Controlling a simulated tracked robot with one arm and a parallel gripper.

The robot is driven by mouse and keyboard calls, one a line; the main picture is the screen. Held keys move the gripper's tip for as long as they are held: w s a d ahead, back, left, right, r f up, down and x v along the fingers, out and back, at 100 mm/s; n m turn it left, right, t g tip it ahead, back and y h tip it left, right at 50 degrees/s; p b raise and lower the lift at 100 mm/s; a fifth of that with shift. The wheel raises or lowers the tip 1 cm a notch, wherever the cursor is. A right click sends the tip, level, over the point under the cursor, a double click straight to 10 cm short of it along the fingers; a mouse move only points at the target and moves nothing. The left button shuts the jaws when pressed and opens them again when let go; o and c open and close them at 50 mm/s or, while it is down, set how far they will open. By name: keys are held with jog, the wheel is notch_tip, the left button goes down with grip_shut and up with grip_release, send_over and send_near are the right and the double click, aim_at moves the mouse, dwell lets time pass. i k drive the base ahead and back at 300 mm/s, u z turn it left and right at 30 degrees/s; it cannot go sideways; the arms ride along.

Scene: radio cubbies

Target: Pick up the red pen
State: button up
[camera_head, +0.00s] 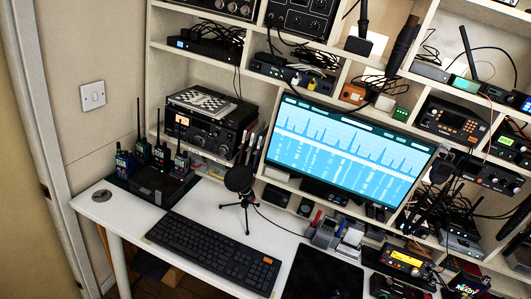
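A small, thin red item that looks like the red pen (316,218) stands up out of a grey desk organizer (324,236) on the white desk, below the monitor. Only its upper part shows; its lower end is hidden in the organizer. A blue item, perhaps another pen (342,227), stands to its right in the same group. My gripper is not in view, so its state does not show.
A microphone on a small tripod (240,184) stands left of the organizer. A keyboard (213,251) and a black mat (321,276) lie in front. The monitor (346,148) and cubbies rise behind. Radios with upright antennas (154,178) stand left. Devices crowd the right.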

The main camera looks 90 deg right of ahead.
aim_at(320, 211)
jog(key=i, duration=1.8)
jog(key=z, duration=3.25)
jog(key=i, duration=0.55)
jog(key=u, duration=0.05)
jog(key=k, duration=0.5)
jog(key=z, duration=0.15)
